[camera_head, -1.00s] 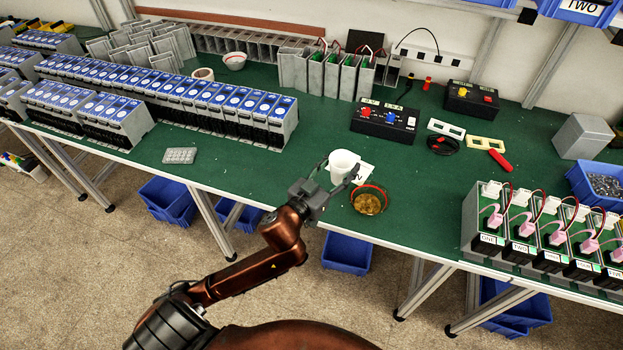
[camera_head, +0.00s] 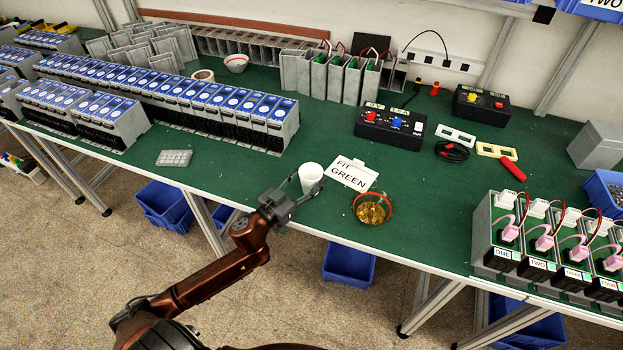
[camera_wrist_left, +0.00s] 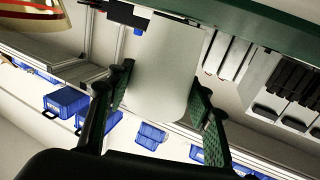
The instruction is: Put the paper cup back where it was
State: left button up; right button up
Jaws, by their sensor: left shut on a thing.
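The white paper cup (camera_head: 311,178) is upright near the front edge of the green bench. My left gripper (camera_head: 292,192) is shut on it, with its fingers on either side. In the left wrist view the cup (camera_wrist_left: 160,75) fills the space between the two fingers (camera_wrist_left: 160,110). I cannot tell whether the cup touches the bench. A white card reading "FIT GREEN" (camera_head: 353,173) lies to the right of the cup. My right gripper is not in view.
A round red-rimmed bowl with brass-coloured contents (camera_head: 372,208) stands right of the cup. A grey pad (camera_head: 174,158) lies to the left. Rows of blue-topped units (camera_head: 240,115) stand behind. Open green surface (camera_head: 230,180) lies between the pad and the cup.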

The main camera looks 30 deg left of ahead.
pick_arm(q)
jog(key=shift+f, duration=0.15)
jog(key=o, duration=1.3)
jog(key=shift+f, duration=0.15)
jog(key=shift+r, duration=0.2)
jog(key=s, duration=0.4)
jog(key=s+p, duration=0.1)
jog(key=s, duration=0.3)
jog(key=s+a+p, duration=0.1)
jog(key=s, duration=0.3)
